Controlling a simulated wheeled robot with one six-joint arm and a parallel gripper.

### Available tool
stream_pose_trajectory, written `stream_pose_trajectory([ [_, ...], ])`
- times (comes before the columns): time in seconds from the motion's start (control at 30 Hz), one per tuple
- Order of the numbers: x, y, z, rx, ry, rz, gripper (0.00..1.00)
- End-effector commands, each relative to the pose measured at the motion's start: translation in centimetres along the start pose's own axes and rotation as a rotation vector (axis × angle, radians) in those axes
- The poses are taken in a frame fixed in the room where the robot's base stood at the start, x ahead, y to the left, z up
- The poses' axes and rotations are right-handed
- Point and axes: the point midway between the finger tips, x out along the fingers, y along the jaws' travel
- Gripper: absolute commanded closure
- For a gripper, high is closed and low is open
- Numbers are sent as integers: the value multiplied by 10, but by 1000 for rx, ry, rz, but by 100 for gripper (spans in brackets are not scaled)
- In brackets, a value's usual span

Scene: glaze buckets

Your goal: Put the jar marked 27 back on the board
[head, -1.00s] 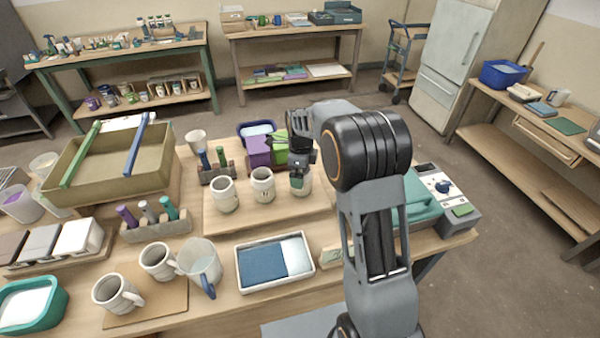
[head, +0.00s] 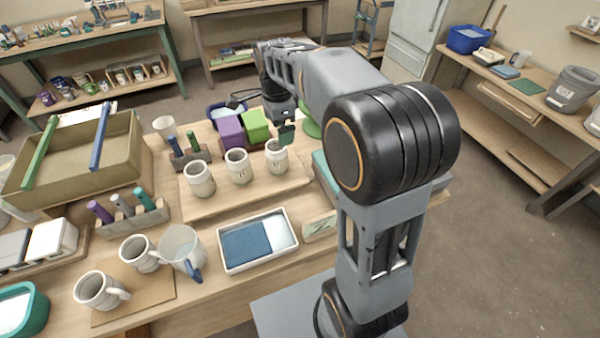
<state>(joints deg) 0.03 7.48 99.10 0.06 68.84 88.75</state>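Three pale jars stand upright in a row on the wooden board (head: 225,205): a left jar (head: 199,180), a middle jar (head: 238,167) and a right jar (head: 276,157). They have small dark marks on their fronts, too small for me to read, so I cannot tell which is 27. My gripper (head: 287,135) is just above and behind the right jar's rim, at its upper right. It seems clear of the jar. The gap between its fingers does not show.
Purple (head: 231,131) and green (head: 255,124) blocks stand close behind the jars, beside my gripper. A tool holder (head: 190,158) is at the board's back left. A tray with a blue pad (head: 258,243) and mugs (head: 101,290) lie in front.

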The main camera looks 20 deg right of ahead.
Motion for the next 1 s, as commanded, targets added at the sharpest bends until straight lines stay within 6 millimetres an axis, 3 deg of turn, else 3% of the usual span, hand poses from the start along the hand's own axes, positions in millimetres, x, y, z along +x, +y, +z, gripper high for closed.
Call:
stream_pose_trajectory([
  [0.13, -11, 55, 2, -433, 16, -73, 0],
  [0.3, -6, 110, 3, -895, 65, -136, 0],
  [0.5, 8, 157, 4, -1297, 133, -176, 0],
  [0.7, 19, 179, 5, -1503, 177, -190, 0],
  [1.0, 22, 184, 7, -1554, 188, -190, 0],
])
